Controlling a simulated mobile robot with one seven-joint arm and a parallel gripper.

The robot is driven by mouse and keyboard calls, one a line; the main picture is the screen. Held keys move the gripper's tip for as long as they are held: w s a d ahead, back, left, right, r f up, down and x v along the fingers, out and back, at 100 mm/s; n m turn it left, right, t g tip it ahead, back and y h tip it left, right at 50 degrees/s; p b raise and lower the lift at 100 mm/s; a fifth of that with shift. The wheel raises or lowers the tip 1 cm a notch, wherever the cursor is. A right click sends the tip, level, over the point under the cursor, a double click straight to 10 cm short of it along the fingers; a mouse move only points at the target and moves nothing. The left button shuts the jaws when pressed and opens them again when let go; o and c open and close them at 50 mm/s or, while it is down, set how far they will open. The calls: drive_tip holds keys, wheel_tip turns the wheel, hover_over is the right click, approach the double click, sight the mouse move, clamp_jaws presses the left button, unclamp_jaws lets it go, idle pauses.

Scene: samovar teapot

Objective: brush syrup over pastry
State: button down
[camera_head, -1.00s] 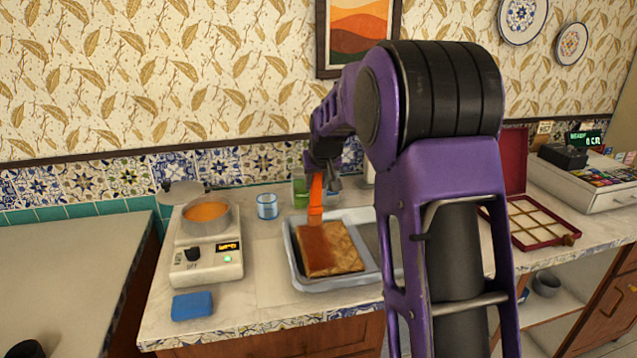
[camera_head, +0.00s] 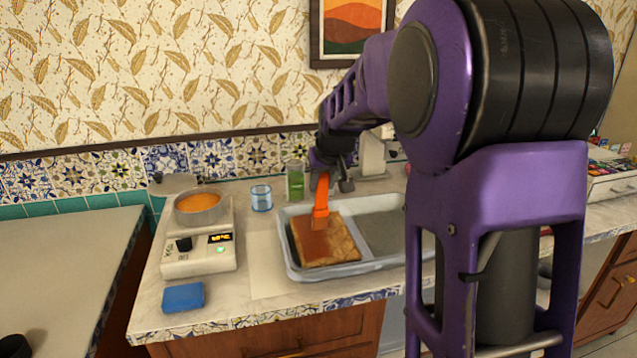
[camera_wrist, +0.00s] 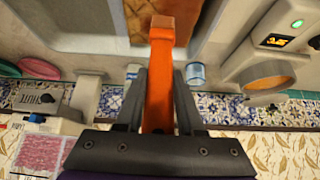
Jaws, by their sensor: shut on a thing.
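My gripper (camera_head: 333,179) is shut on an orange brush (camera_head: 321,203), which also shows in the wrist view (camera_wrist: 159,75) between the dark fingers. The brush hangs down with its end at the top of the pastry (camera_head: 327,251); I cannot tell whether it touches. The pastry is a square slab in the left part of a grey two-part tray (camera_head: 289,262). Its left and upper part is darker and reddish-brown, its right side paler with a line pattern. The pan of orange syrup (camera_head: 198,206) sits on a white hot plate (camera_head: 190,264) to the left.
A blue sponge (camera_head: 183,297) lies near the counter's front edge. A blue glass (camera_head: 261,198) and a green glass (camera_head: 296,181) stand behind the tray. The tray's right compartment (camera_head: 384,233) looks empty. My arm hides the right of the counter.

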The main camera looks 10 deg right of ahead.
drive_tip(key=shift+s+d+b, duration=0.95)
drive_tip(key=shift+s+b, duration=0.15)
drive_tip(key=shift+s, duration=4.45)
drive_tip(key=shift+w+p, duration=2.9)
drive_tip(key=shift+w, duration=5.9)
drive_tip(key=shift+s+b, duration=2.9)
drive_tip(key=shift+s, duration=5.9)
drive_tip(key=w+d+p, duration=0.1)
drive_tip(key=w, duration=0.6)
drive_tip(key=shift+w+d, duration=0.25)
